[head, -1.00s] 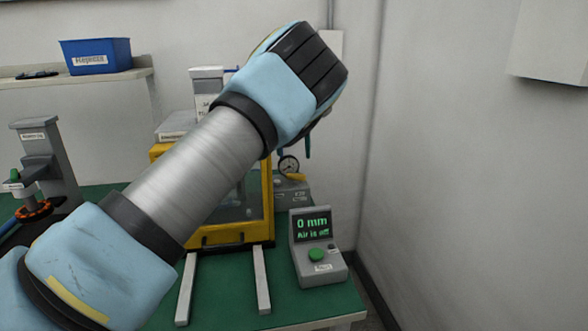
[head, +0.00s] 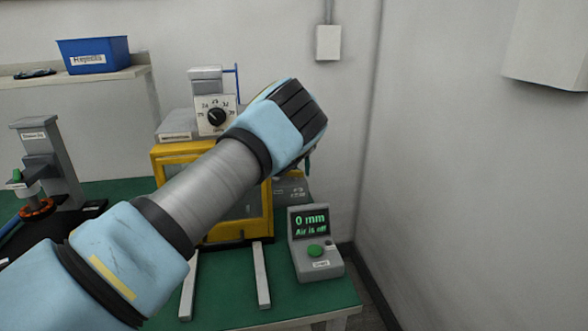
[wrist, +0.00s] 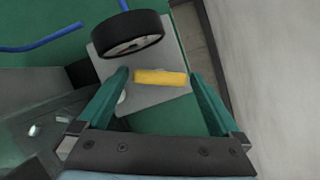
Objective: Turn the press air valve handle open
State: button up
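The valve handle (wrist: 160,77) is a yellow bar. In the wrist view it lies crosswise between the fingertips of my open gripper (wrist: 160,85), with a gap on each side. It sits over a grey valve block (wrist: 178,98), beside a round black-rimmed gauge (wrist: 128,32). I cannot tell how far below the fingertips the handle is. The control box (head: 314,240) reads "0 mm" and "Air is off".
The yellow-framed press (head: 262,215) stands left of the valve, with a dial (head: 216,116) on top. Two pale rails (head: 261,275) run forward on the green bench. A wall is close on the right. A blue hose (wrist: 40,42) crosses the bench in the wrist view.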

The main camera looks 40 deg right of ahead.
jog(key=c, duration=1.1)
jog(key=shift+r+m, duration=0.1)
jog(key=shift+m, duration=0.7)
jog(key=o, duration=1.1)
jog(key=b+v, duration=0.1)
jog(key=v, duration=0.2)
jog(key=b+v, duration=0.1)
jog(key=v, duration=0.3)
jog(key=b+v, duration=0.1)
jog(key=v, duration=0.2)
jog(key=shift+w+a+r+b, duration=0.2)
jog(key=shift+a+r+b, duration=0.1)
jog(key=shift+r+b, duration=0.05)
